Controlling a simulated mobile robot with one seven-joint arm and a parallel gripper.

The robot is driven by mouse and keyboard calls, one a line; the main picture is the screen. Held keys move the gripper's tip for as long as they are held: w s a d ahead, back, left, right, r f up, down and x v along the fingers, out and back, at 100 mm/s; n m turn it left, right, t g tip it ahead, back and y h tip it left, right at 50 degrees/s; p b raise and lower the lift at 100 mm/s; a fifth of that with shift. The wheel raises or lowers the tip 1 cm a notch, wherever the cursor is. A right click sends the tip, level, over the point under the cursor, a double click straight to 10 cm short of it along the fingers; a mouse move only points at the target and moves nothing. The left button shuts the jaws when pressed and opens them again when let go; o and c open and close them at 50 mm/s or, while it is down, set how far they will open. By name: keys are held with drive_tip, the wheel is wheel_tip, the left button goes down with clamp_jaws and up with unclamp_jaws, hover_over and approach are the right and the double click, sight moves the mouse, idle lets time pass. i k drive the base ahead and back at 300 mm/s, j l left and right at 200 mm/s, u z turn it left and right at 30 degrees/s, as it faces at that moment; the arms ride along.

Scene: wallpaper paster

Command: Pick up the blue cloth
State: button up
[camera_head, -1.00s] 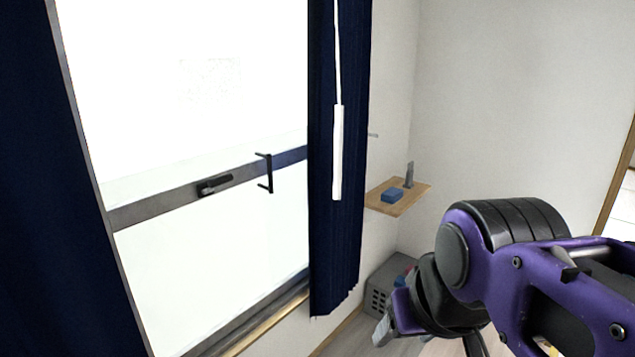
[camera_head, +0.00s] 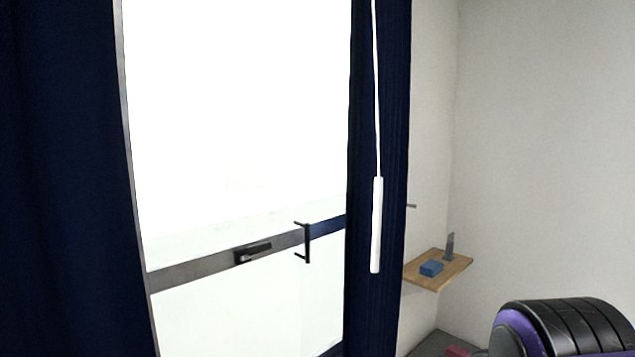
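A small blue folded block, which looks like the blue cloth (camera_head: 431,268), lies on a wooden wall shelf (camera_head: 424,281) right of the dark blue curtain. A grey upright object (camera_head: 450,246) stands on the shelf just behind it. My arm shows at the lower right, below and to the right of the shelf, well apart from the cloth. My gripper is out of the picture.
A bright window door with a black handle (camera_head: 307,243) and a latch (camera_head: 253,252) fills the left. Dark curtains (camera_head: 60,180) frame it. A white wand (camera_head: 376,225) hangs before the right curtain. A grey crate with something red (camera_head: 457,351) is partly visible at the bottom.

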sight(431, 268)
drive_tip(key=i+l+u, duration=0.25)
drive_tip(key=i+l, duration=1.3)
drive_tip(key=l, duration=0.1)
